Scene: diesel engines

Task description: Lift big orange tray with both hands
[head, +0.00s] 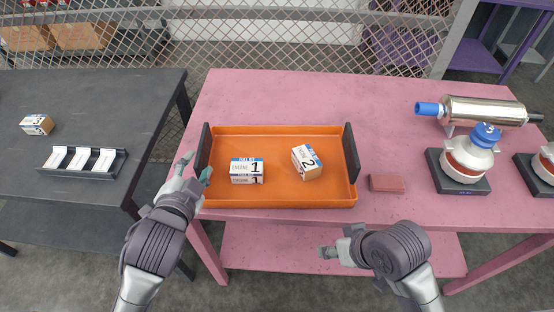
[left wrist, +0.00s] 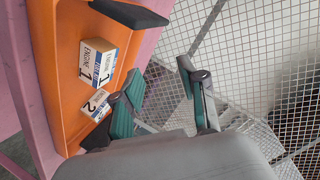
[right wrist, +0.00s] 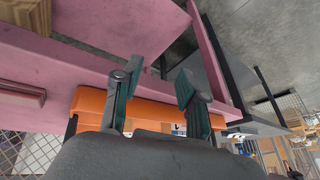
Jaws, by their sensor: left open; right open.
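The big orange tray (head: 290,192) lies on the pink table with a dark upright handle at each end. It holds a box marked Engine 1 (head: 247,171) and a box marked 2 (head: 308,162). My left gripper (head: 195,168) is open beside the tray's left handle (head: 203,150); I cannot tell whether it touches. My right gripper (head: 328,252) is open and empty in front of the table's front edge, away from the right handle (head: 351,152). The tray's orange side (right wrist: 150,112) shows behind its fingers (right wrist: 158,95).
A dark red block (head: 387,184) lies just right of the tray. Further right are a blue-capped filter on a black stand (head: 470,165) and a silver cylinder (head: 485,110). A dark table (head: 80,100) stands left across a gap. The pink table (head: 280,95) is clear behind the tray.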

